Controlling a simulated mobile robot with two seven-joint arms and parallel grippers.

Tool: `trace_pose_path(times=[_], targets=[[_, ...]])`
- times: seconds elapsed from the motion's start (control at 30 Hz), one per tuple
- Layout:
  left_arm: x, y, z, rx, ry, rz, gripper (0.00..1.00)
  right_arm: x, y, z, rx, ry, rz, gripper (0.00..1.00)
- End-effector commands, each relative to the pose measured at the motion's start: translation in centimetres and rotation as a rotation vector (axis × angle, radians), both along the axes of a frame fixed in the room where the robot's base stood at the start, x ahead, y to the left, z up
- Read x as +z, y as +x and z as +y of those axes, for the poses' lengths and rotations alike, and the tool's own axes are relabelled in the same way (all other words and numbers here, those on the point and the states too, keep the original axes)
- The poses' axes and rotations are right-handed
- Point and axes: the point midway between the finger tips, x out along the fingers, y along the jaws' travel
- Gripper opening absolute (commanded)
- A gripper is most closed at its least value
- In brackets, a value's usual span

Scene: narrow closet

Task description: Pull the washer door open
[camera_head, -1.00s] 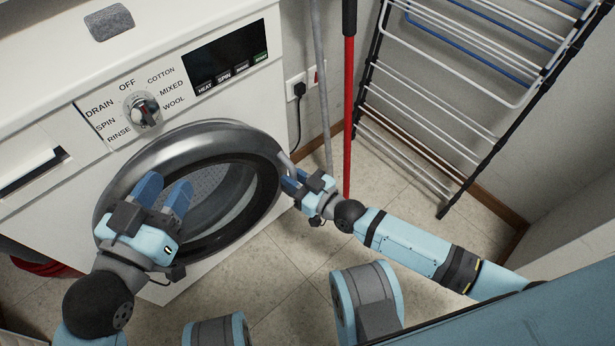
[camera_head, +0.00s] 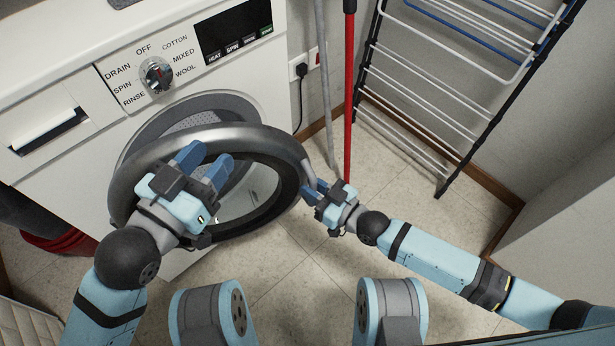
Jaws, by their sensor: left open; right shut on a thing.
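The white washer (camera_head: 60,88) stands at the left. Its round door (camera_head: 262,140), with a grey metal rim and dark inner ring, is partly open, its right side swung out from the front. The drum opening (camera_head: 205,112) shows behind it. My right gripper (camera_head: 312,190) is shut on the door handle at the rim's right edge; its fingers partly hide the handle. My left gripper (camera_head: 210,165) is open and empty, in front of the door's left part, hiding some of the rim. I cannot tell whether it touches the door.
A red pole (camera_head: 349,100) and a grey pole (camera_head: 325,80) lean at the wall behind my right gripper. A white and blue drying rack (camera_head: 425,98) stands at the back right. Tiled floor (camera_head: 290,275) is clear in front.

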Motion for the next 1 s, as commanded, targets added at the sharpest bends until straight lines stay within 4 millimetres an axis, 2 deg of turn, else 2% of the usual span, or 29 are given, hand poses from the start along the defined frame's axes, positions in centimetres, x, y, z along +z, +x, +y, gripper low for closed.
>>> trace_pose_path(times=[0.2,0.53,0.57,0.6,0.67,1.0], targets=[[-0.51,-0.39,-0.1,0.001,-0.013,0.032,0.43,-0.05,-1.28,-0.41,0.017,-0.001,0.003,0.0],[-0.3,-0.29,-0.29,0.005,-0.028,0.031,0.43,-0.05,-1.34,-0.44,0.018,0.001,0.003,0.0],[-0.27,-0.28,-0.3,0.005,-0.028,0.03,0.43,-0.05,-1.32,-0.44,0.018,0.001,0.003,0.24],[-0.25,-0.27,-0.31,0.004,-0.029,0.03,0.43,-0.04,-1.31,-0.45,0.017,0.001,0.003,0.34],[-0.23,-0.25,-0.31,0.004,-0.028,0.029,0.43,-0.03,-1.28,-0.48,0.017,0.001,0.003,0.45],[-0.02,-0.28,-0.23,-0.001,-0.019,0.03,0.43,0.08,-1.5,-1.06,0.014,-0.002,0.002,0.45]])
